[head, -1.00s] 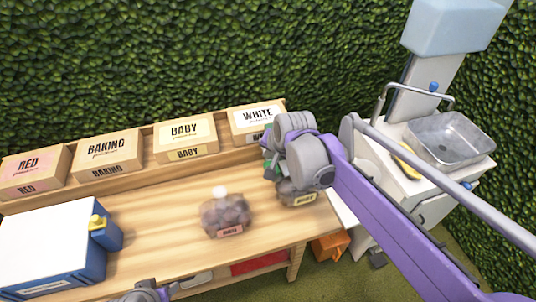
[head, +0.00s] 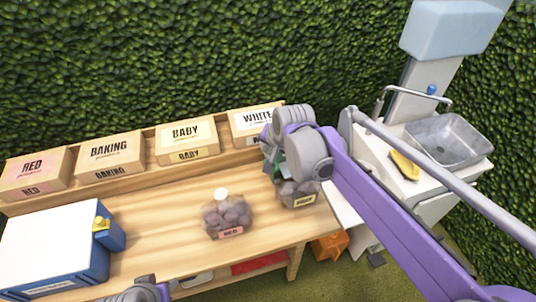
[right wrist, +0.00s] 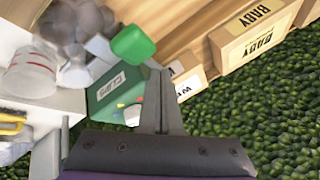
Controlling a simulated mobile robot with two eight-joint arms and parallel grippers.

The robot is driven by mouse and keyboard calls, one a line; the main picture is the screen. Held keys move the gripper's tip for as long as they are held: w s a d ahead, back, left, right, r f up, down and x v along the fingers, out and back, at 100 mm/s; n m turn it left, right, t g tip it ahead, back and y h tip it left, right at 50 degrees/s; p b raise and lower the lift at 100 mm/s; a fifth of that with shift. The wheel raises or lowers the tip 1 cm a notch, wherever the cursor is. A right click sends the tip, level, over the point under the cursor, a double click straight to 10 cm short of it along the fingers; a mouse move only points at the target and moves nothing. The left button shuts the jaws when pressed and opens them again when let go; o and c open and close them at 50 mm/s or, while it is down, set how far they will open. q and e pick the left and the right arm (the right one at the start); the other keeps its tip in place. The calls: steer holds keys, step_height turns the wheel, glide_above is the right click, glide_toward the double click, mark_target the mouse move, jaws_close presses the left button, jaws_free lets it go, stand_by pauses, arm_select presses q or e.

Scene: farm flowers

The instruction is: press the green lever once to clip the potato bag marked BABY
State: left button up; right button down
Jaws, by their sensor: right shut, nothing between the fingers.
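The green lever's knob (right wrist: 132,44) shows in the right wrist view, just left of my right fingertips (right wrist: 152,72). My right gripper is shut and empty; I cannot tell whether it touches the knob. A green box marked CLIPS (right wrist: 106,96) is behind the fingers. In the head view a potato bag with a yellow label (head: 303,200) stands at the table's right end, partly hidden by my right arm; its label is too small to read. Green parts (head: 279,170) show beside it. Only a joint of my left arm shows at the bottom edge.
A second potato bag with a pink label (head: 228,216) stands mid-table. A blue and white box (head: 55,250) is at left. Boxes marked RED (head: 35,170), BAKING (head: 108,150), BABY (head: 187,135) and WHITE (head: 257,118) line the back. A sink (head: 450,140) stands right.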

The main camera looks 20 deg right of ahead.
arm_select(q)
steer(key=shift+r, duration=0.2)
arm_select(e)
steer(key=shift+r, duration=0.2)
arm_select(q)
steer(key=r+p, duration=0.1)
steer(key=r, duration=0.1)
steer(key=w+r+p, duration=0.1)
steer(key=p, duration=0.1)
steer(key=shift+w+r, duration=0.2)
steer(key=shift+r, duration=0.2)
arm_select(e)
steer(key=r, duration=0.2)
steer(key=w+r, duration=0.1)
steer(key=r, duration=0.1)
steer(key=shift+w+r, duration=0.2)
steer(key=shift+r, duration=0.15)
arm_select(q)
steer(key=shift+s, duration=0.1)
